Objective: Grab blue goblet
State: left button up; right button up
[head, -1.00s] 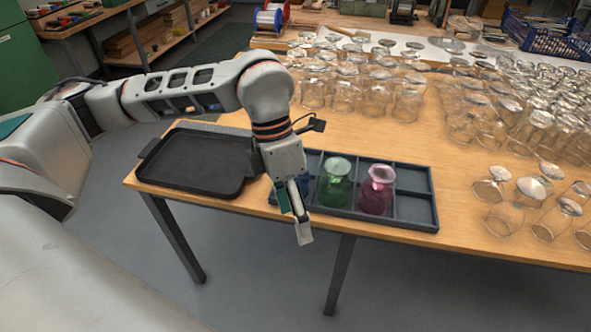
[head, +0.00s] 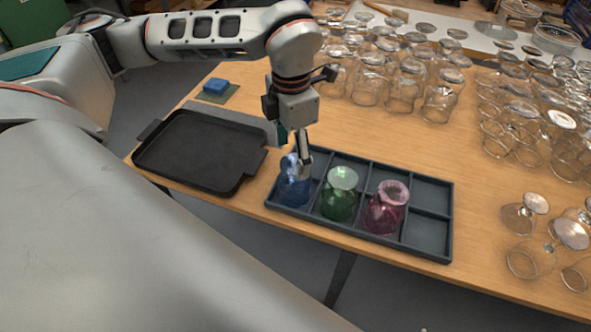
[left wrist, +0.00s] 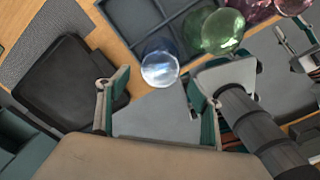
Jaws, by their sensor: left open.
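The blue goblet (head: 293,190) stands in the left end of the grey divided tray (head: 430,240), apparently foot up. It also shows in the left wrist view (left wrist: 160,64), its round clear disc facing the camera. My left gripper (head: 294,152) is open, just above and behind the blue goblet, partly covering its top. In the left wrist view its two teal-padded fingers (left wrist: 158,88) are apart, with the goblet beyond the gap between them and nothing held. What looks like my right gripper (left wrist: 297,42) shows at that view's right edge, its jaw state unclear.
A green goblet (head: 340,200) and a pink goblet (head: 386,210) stand to the right in the same tray. A black flat tray (head: 190,150) lies to the left. Many clear glasses (head: 400,90) crowd the table behind and right. A blue block (head: 215,86) lies at the back left.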

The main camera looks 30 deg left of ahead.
aim_at(295, 163)
pick_arm(q)
jog(key=f, duration=0.3)
jog(key=shift+w+d+f, duration=0.1)
jog(key=shift+w+f, duration=0.15)
jog(key=shift+f, duration=0.5)
pick_arm(e)
jog(key=shift+w+r, duration=0.5)
jog(key=shift+w, duration=0.05)
pick_arm(q)
jog(key=c, duration=1.4)
pick_arm(e)
jog(key=shift+s+f, duration=0.1)
pick_arm(q)
jog(key=shift+w+r, duration=0.1)
jog(key=shift+r, duration=0.1)
